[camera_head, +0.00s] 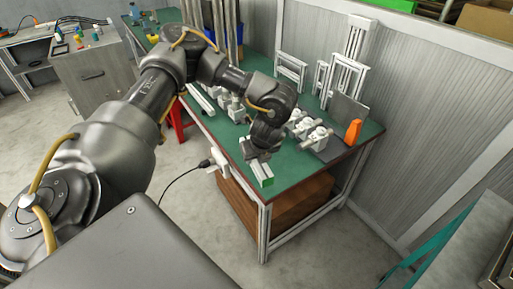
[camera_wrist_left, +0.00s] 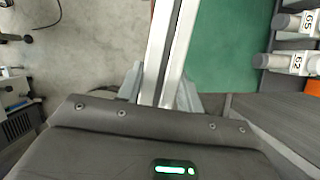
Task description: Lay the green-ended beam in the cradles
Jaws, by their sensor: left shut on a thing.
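The green-ended beam (camera_head: 262,170) is a pale metal bar. Its green end shows just below my left gripper (camera_head: 258,154), near the front edge of the green-topped table. My left gripper is shut on the beam. In the left wrist view, the beam (camera_wrist_left: 166,45) runs up between the fingers (camera_wrist_left: 160,95), along the table edge; its far end is out of frame. White blocks (camera_head: 320,138) with grey bars stand on the table to the gripper's right. Two of them show in the left wrist view (camera_wrist_left: 294,62), labelled. I cannot tell which fittings are the cradles. My right gripper is not in view.
The green table (camera_head: 290,172) is bare in front of the blocks. An orange upright thing (camera_head: 353,131) stands at its right end. White frames (camera_head: 345,75) stand along the back. More white blocks (camera_head: 231,106) sit farther left, partly behind my arm. A cable hangs at the front.

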